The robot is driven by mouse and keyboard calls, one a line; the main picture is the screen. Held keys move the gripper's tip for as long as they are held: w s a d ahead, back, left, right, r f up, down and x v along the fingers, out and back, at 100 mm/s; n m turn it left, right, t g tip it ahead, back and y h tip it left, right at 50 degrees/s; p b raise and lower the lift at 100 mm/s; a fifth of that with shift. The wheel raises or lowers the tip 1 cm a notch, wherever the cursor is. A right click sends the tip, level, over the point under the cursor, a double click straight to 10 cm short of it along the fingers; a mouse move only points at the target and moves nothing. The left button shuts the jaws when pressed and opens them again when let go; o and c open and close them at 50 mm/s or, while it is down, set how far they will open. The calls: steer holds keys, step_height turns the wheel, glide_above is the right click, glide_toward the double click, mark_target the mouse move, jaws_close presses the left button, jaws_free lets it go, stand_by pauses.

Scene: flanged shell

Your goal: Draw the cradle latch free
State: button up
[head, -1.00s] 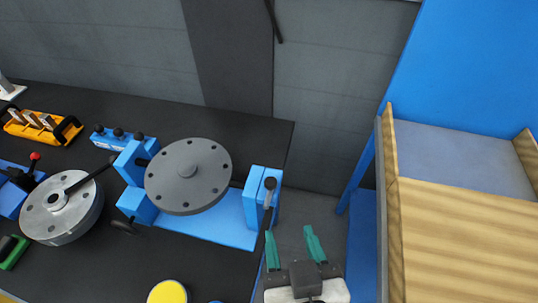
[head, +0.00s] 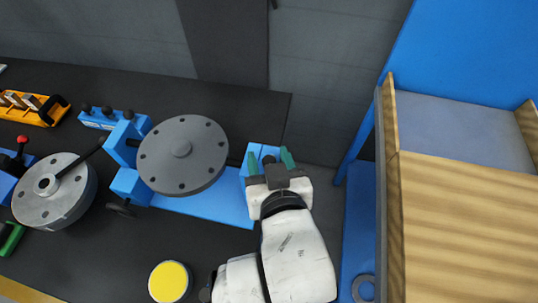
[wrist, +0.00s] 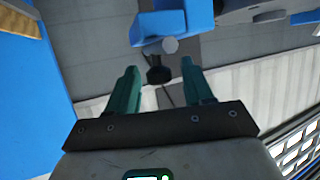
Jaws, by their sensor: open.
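The blue cradle (head: 215,207) holds a dark grey flanged disc (head: 198,165) with bolt holes around its rim. At the cradle's right end is a blue block with the latch, whose grey end (wrist: 170,45) and black handle (wrist: 158,75) show in the wrist view. My gripper (head: 269,161) is at this right block, with its two green fingers apart. In the wrist view my gripper (wrist: 160,66) has the black handle in line between its fingertips; I cannot tell whether they touch it. From the head, my gripper hides most of the latch.
A light grey flanged shell (head: 50,195) sits on the bench at left. A blue rack (head: 100,119) with black knobs and an orange tray (head: 30,108) stand behind it. A yellow-topped round thing (head: 169,281) is in front. A wooden-topped blue unit (head: 470,215) stands at right.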

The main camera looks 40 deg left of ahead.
steer(key=shift+w+a+f, duration=0.15)
steer(key=shift+a, duration=0.05)
jaws_close()
stand_by(0.5)
